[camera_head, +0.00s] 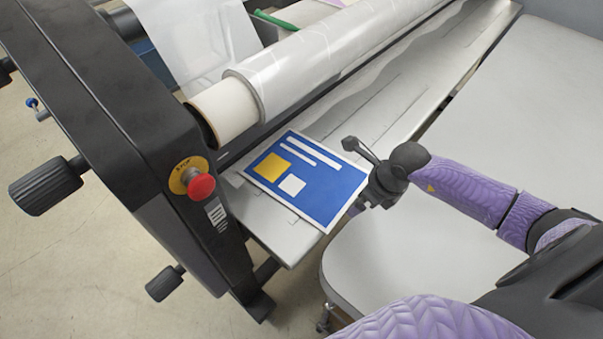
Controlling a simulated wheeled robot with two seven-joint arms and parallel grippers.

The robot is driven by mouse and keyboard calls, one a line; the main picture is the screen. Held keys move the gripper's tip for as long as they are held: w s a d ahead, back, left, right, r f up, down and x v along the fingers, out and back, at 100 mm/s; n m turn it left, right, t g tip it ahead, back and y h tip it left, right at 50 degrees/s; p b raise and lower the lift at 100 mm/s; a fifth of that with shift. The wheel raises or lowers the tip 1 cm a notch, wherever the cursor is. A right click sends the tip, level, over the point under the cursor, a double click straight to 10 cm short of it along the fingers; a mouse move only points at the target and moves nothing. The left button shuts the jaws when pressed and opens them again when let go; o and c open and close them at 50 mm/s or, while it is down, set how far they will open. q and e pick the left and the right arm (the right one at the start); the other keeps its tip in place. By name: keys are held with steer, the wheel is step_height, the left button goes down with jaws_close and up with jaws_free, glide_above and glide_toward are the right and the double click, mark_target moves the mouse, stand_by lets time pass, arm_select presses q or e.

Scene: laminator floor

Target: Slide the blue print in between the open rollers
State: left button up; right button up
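The blue print (325,187) is a flat sheet with a white border, a yellow square, a white square and two white bars. It lies at the feed table (278,235), in front of the roller end, with its right edge near the table's front edge. My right gripper (360,200) is at that right edge of the print. Its fingertips are small and dark, so I cannot tell whether they are closed on the sheet. The large roller (310,62) carries clear film above the table. The gap between the rollers is hidden. My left gripper is out of view.
The black side housing (110,110) stands left of the print, with a red stop button (201,185) on a yellow collar and black knobs (46,186). A pale rounded table (400,260) stands at the front right. The feed table is clear right of the print.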

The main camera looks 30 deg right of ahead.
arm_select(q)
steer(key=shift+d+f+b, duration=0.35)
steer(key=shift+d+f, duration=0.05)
arm_select(e)
steer(key=shift+f, duration=0.45)
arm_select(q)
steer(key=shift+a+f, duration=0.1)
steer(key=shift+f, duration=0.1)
arm_select(e)
steer(key=shift+f, duration=0.25)
arm_select(q)
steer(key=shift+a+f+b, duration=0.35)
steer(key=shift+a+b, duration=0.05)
steer(key=shift+b, duration=0.15)
arm_select(e)
steer(key=shift+f, duration=0.45)
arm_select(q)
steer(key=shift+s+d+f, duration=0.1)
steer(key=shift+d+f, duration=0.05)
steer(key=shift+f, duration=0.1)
arm_select(e)
steer(key=shift+f, duration=0.25)
steer(key=shift+f+b, duration=0.25)
steer(key=shift+b, duration=0.15)
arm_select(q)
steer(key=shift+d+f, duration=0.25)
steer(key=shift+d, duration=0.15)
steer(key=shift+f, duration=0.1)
arm_select(e)
steer(key=shift+f, duration=0.15)
